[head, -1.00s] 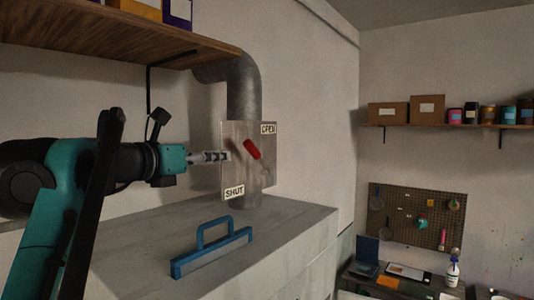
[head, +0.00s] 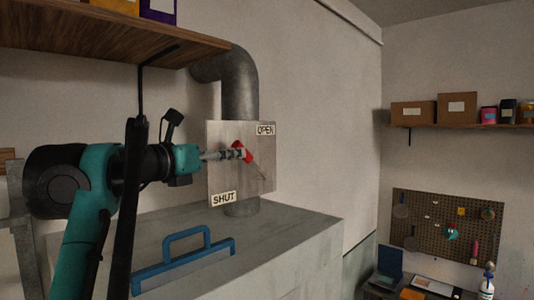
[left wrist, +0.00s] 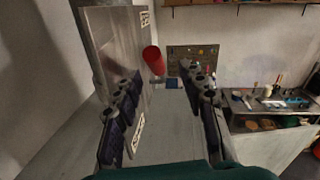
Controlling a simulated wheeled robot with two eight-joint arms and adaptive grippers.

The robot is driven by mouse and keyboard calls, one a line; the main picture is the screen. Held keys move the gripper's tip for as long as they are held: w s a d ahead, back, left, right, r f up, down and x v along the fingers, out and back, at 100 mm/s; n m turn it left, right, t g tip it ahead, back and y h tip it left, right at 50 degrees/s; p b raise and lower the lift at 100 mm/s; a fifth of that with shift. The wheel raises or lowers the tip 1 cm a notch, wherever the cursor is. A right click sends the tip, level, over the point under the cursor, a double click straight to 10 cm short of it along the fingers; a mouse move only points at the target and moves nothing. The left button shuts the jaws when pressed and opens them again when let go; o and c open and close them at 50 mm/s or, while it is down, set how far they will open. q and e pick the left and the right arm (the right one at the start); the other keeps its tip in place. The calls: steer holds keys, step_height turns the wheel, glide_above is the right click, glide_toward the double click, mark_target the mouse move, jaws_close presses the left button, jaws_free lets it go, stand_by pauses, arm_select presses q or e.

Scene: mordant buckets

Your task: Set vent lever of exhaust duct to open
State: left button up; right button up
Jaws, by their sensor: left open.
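The exhaust duct (head: 240,88) is a grey pipe that bends down behind a metal plate (head: 226,135). An OPEN label (head: 265,129) sits at the plate's upper right and a SHUT label (head: 223,199) at its lower left. The vent lever's red handle (head: 248,153) points up and left from its pivot, between the labels. My left gripper (head: 238,152) is open, its fingertips overlapping the handle in the head view. In the left wrist view the red handle (left wrist: 152,59) shows just past the fingertips, nearer the left finger. I cannot tell whether they touch. My right gripper is not in view.
A blue-handled tool (head: 186,258) lies on the grey cabinet top (head: 280,228) below the plate. A wooden shelf (head: 110,38) hangs above my left arm. A pegboard (head: 415,240) and a shelf with boxes (head: 450,122) are at the right wall.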

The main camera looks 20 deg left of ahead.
mark_target(248, 162)
arm_select(q)
steer(key=w, duration=0.1)
steer(key=w+p, duration=0.1)
steer(key=w, duration=0.1)
steer(key=shift+w+a+r+p, duration=0.15)
steer(key=shift+r+p, duration=0.1)
steer(key=shift+p, duration=0.05)
steer(key=x, duration=0.4)
steer(key=shift+d+f, duration=0.25)
steer(key=shift+d, duration=0.05)
steer(key=shift+s+a, duration=0.25)
steer(key=shift+s, duration=0.1)
steer(key=shift+s+r, duration=0.1)
steer(key=shift+s, duration=0.1)
steer(key=c, duration=0.4)
jaws_close()
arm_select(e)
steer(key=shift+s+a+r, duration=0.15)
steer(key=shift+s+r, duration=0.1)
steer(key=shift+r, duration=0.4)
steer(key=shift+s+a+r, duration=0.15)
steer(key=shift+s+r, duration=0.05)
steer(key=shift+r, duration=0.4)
